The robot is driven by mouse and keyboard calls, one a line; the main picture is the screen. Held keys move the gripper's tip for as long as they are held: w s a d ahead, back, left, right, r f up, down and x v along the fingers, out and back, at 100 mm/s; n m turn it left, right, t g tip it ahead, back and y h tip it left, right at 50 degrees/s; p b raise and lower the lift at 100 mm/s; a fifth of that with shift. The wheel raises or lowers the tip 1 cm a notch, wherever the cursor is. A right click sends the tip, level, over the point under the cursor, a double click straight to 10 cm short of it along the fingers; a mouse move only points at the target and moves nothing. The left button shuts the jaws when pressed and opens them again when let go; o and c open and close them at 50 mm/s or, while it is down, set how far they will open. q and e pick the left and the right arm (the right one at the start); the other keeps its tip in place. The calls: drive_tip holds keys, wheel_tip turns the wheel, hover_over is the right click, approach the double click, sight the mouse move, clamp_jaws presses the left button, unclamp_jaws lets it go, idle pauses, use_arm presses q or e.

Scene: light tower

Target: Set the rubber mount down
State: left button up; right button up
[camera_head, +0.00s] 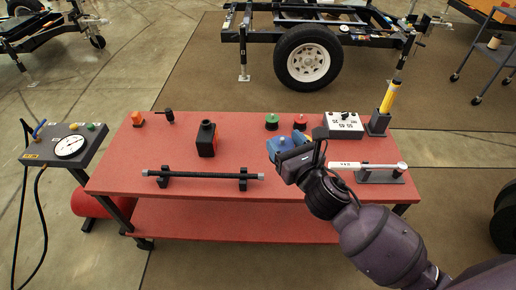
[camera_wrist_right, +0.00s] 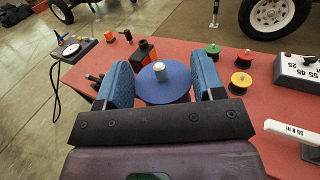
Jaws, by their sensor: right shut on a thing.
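My right gripper (camera_head: 287,150) reaches in from the lower right over the red workbench (camera_head: 225,155). In the wrist view the right gripper (camera_wrist_right: 163,82) is shut on a blue round rubber mount (camera_wrist_right: 170,94) with a pale metal stud on top. The mount sits between the two blue finger pads, stud up. I cannot tell how far its underside is above the bench. Green (camera_wrist_right: 213,50), yellow (camera_wrist_right: 240,83) and red (camera_wrist_right: 243,61) mounts stand on the bench beyond and to the right. My left gripper is not in view.
A white-faced box (camera_head: 343,124) and a torque wrench (camera_head: 368,166) on a stand are at the right. A black bar (camera_head: 205,176) rests on two supports in front. Bare bench lies between bottle and gripper.

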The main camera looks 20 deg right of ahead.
drive_tip(key=w+d+f+n+g+y+b, duration=0.1)
drive_tip(key=w+d+f+n+y+b, duration=0.15)
drive_tip(key=w, duration=0.85)
drive_tip(key=w+d+f+n+g+y+b, duration=0.1)
drive_tip(key=w+d+y+b, duration=0.2)
drive_tip(key=w, duration=0.8)
drive_tip(key=shift+h, duration=0.25)
wheel_tip(320, 180, down, 20)
drive_tip(key=b, duration=0.7)
drive_tip(key=shift+s+r, duration=0.15)
drive_tip(key=shift+r, duration=0.1)
drive_tip(key=shift+f, duration=0.25)
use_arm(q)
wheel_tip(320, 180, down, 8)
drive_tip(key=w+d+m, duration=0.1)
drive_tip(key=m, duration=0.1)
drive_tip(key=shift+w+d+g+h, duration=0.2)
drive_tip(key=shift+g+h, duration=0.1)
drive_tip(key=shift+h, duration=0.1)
use_arm(e)
drive_tip(key=shift+r, duration=0.15)
